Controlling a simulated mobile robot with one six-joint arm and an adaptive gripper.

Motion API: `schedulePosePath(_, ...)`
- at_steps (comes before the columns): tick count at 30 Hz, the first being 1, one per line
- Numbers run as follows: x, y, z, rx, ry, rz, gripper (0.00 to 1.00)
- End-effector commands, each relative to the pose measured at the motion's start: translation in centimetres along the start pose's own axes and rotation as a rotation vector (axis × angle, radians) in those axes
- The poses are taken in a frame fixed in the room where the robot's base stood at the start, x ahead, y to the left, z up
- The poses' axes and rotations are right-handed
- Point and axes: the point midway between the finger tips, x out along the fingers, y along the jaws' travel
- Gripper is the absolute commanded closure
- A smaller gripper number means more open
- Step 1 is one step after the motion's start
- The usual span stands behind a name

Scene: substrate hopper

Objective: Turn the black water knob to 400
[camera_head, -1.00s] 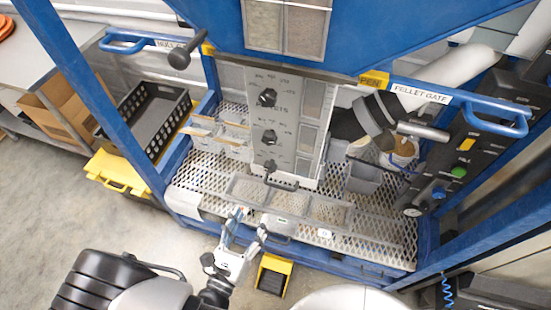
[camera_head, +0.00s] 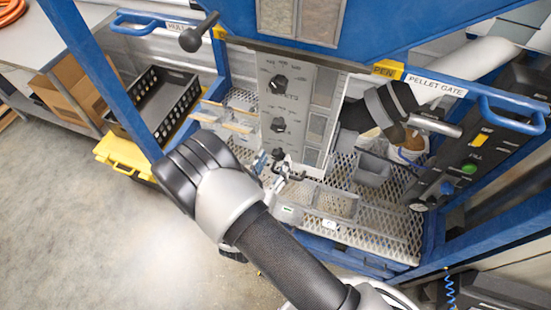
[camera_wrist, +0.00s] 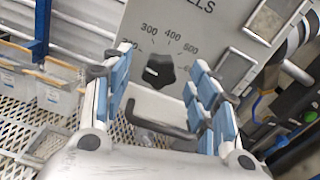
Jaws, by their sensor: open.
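A black lobed knob (camera_wrist: 159,71) sits on the grey panel (camera_wrist: 185,30) in the wrist view, on a dial marked 300, 400, 500 and further numbers partly hidden. A pale mark on it faces left, lower than the 300. The heading above is cut off and ends in "LS". My gripper (camera_wrist: 160,63) is open and empty, its blue-padded fingers appearing on either side of the knob, apart from it. In the head view my gripper (camera_head: 272,164) is at the panel's lower end, partly behind my arm. Knobs above it show on the panel, an upper knob (camera_head: 278,84) and a middle knob (camera_head: 278,124).
A black bar handle (camera_wrist: 158,122) lies below the knob, between my fingers. Mesh shelf (camera_head: 385,225) and trays (camera_head: 335,203) are below the panel. Blue frame posts (camera_head: 105,75) flank it. A black crate (camera_head: 160,100) stands left; open floor is at lower left.

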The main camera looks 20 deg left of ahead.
Motion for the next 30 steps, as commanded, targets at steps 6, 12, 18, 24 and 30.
schedulePosePath(6, 1.6, 0.0, 0.0, 0.0, 0.0, -0.001, 0.46)
schedulePosePath(12, 1.6, 0.0, 0.0, 0.0, 0.0, 0.0, 0.46)
schedulePosePath(18, 1.6, 0.0, 0.0, 0.0, 0.0, 0.0, 0.54)
schedulePosePath(24, 1.6, 0.0, 0.0, 0.0, 0.0, 0.0, 0.68)
schedulePosePath(30, 1.6, 0.0, 0.0, 0.0, 0.0, 0.0, 0.81)
